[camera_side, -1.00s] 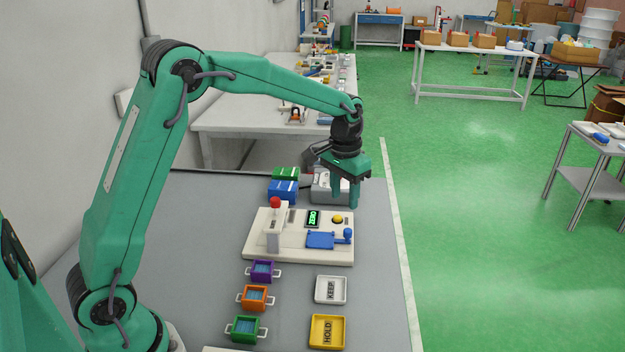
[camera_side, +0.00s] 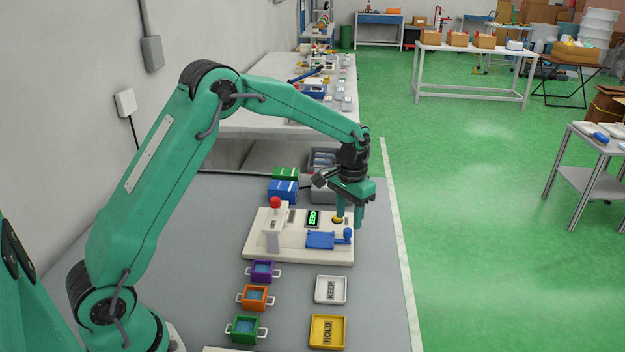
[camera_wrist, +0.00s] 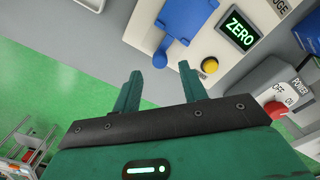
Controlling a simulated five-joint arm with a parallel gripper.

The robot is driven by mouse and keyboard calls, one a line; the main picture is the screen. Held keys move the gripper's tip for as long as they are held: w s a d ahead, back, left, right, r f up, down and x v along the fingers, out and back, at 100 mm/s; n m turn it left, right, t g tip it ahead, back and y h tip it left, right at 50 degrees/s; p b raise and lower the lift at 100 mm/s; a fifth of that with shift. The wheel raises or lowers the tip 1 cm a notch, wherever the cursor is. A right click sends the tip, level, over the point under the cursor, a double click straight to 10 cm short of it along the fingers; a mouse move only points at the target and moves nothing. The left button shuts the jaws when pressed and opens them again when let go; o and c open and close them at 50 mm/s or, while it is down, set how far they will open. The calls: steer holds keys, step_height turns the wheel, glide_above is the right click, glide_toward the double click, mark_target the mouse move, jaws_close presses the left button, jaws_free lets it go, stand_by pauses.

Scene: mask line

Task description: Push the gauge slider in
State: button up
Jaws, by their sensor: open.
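The gauge (camera_side: 283,254) is a cream block on the grey bench, with a lit green ZERO display (camera_side: 313,218) and a yellow button (camera_side: 337,220). Its slider is a flat blue plate (camera_side: 320,240) with a blue knob (camera_side: 348,235) at its right end. In the wrist view the slider plate (camera_wrist: 187,18) and its knob (camera_wrist: 160,57) show at the top. My gripper (camera_side: 349,224) is open and empty above the gauge's right end. In the wrist view its fingertips (camera_wrist: 160,71) lie either side of the knob's line, apart from it; their exact height is unclear.
A red-topped post (camera_side: 273,225) rises from the gauge's left part. Purple (camera_side: 263,271), orange (camera_side: 255,298) and green (camera_side: 246,329) handled bins stand in front, beside KEEP (camera_side: 331,290) and HOLD (camera_side: 327,331) trays. A grey power box with a red button (camera_wrist: 276,109) stands close by.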

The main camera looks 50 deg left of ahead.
mark_target(348, 229)
steer(key=shift+f, duration=2.15)
steer(key=shift+c, duration=0.3)
jaws_close()
